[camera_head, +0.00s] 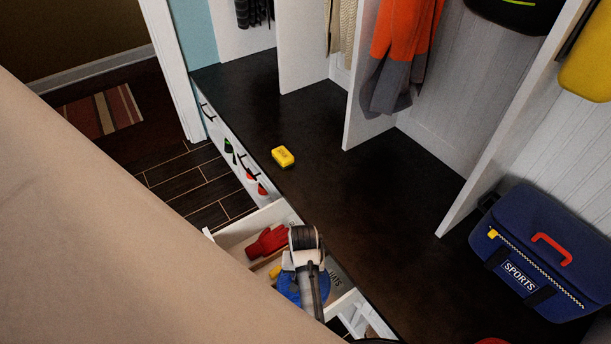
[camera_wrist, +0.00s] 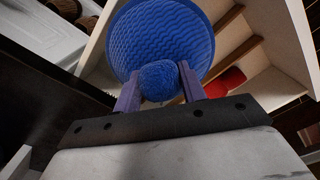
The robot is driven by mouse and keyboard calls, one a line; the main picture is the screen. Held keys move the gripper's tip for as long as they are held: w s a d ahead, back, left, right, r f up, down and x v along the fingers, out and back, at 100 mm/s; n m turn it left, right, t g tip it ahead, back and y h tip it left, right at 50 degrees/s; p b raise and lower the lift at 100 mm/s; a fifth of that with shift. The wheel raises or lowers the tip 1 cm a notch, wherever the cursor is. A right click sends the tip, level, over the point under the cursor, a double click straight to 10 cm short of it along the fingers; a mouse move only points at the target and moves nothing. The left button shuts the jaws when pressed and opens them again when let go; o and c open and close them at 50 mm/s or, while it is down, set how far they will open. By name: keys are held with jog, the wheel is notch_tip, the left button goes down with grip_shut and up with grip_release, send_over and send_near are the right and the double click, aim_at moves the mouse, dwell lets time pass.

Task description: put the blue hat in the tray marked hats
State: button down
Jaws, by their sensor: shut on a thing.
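The blue hat (camera_head: 287,287) is at the open drawer, partly covered by my arm in the head view. The tray marked hats (camera_head: 336,277) is the drawer section whose lettering shows just right of the hat. The hat overlaps this section in the head view. I cannot tell whether the hat touches its floor. My fingertips are hidden in the head view.
A red glove (camera_head: 268,242) lies in another drawer section, with a small yellow thing (camera_head: 275,271) nearby. Wooden dividers (camera_wrist: 236,53) separate the sections. A yellow box (camera_head: 283,156) sits on the dark bench (camera_head: 335,190). A blue sports bag (camera_head: 535,250) stands at right.

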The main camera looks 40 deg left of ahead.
notch_tip(320, 180, down, 11)
jog(key=shift+f, duration=0.15)
dwell(0.4)
jog(key=shift+f, duration=0.15)
jog(key=c, duration=0.8)
grip_release()
